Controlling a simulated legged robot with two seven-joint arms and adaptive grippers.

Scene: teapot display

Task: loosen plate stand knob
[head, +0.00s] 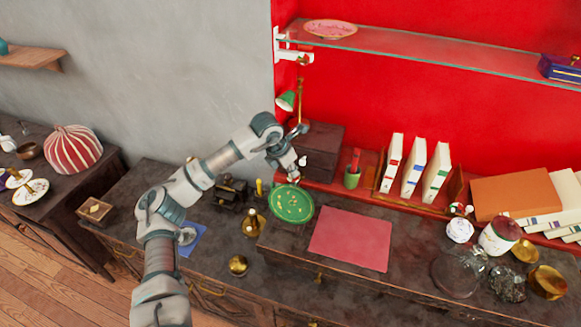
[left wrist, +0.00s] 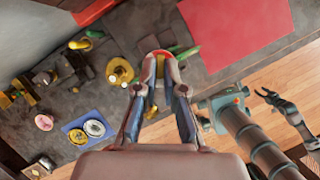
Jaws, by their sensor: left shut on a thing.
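A green plate with a pale pattern (head: 292,204) leans at the middle of the dark cabinet top in the head view. My left gripper (head: 291,176) reaches down just behind its upper edge. In the left wrist view the fingers (left wrist: 159,62) are closed together on a small thing, taken to be the plate stand knob; red, white and yellow show at the tips. The stand itself is mostly hidden. The plate appears as a thin green edge (left wrist: 186,53) beside the fingertips. My right gripper (left wrist: 268,96) shows small and dark in the left wrist view, fingers apart, away from the plate.
A brass bell-shaped piece (head: 253,222) stands close left of the plate, and a red mat (head: 350,239) lies to its right. A dark box (head: 317,150) and a green-shaded lamp (head: 286,100) are behind. Books (head: 412,167), jars and glassware fill the right side.

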